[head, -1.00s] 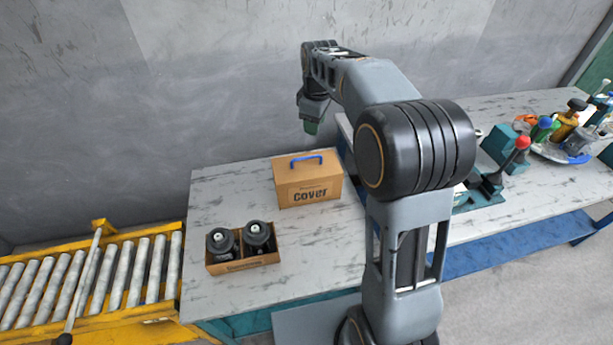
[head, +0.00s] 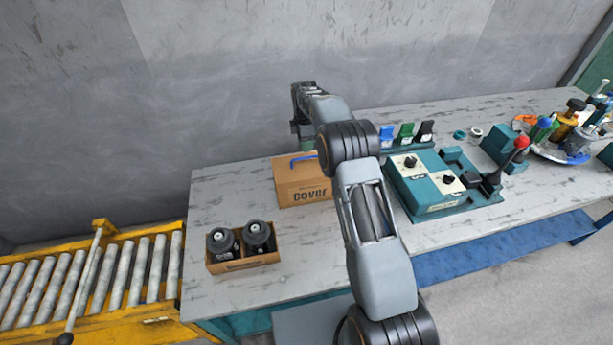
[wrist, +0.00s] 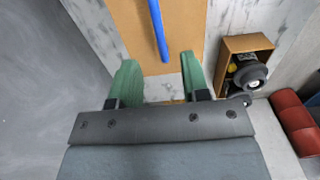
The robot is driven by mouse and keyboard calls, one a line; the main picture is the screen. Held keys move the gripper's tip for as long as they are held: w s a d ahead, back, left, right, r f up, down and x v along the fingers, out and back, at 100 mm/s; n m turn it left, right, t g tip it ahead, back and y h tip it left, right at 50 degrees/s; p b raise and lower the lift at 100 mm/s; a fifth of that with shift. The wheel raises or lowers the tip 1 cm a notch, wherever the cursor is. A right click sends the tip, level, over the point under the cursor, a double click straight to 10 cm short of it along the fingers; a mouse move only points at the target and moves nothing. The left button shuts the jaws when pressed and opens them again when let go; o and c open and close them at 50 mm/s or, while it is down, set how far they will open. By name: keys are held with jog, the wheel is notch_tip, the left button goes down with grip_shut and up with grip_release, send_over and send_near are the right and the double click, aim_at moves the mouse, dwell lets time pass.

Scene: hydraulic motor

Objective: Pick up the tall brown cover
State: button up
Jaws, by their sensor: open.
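The tall brown cover (head: 300,184) is a box marked "Cover" with a blue handle (head: 303,159) on top. It stands upright on the marble-look table, its right side partly hidden by my arm. In the wrist view the cover's top (wrist: 182,30) lies beyond the fingers, with its blue handle (wrist: 158,30) running between them. My gripper (wrist: 157,80) has two green fingers, spread apart and empty. In the head view my gripper (head: 303,140) is above the back right part of the cover; its fingertips are hard to make out.
A small open brown box (head: 243,265) with two dark round parts stands front left of the cover. It also shows in the wrist view (wrist: 228,45). A yellow roller conveyor (head: 95,280) is at left. A teal fixture (head: 440,190) and a crowded round tray (head: 570,155) are at right.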

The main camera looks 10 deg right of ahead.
aim_at(306, 155)
jog(key=shift+d+f+p, duration=0.15)
jog(key=shift+f+p, duration=0.2)
jog(key=shift+f, duration=1.4)
jog(key=shift+d+f+p, duration=0.1)
jog(key=shift+f+p, duration=0.25)
jog(key=shift+f, duration=1.4)
grip_shut()
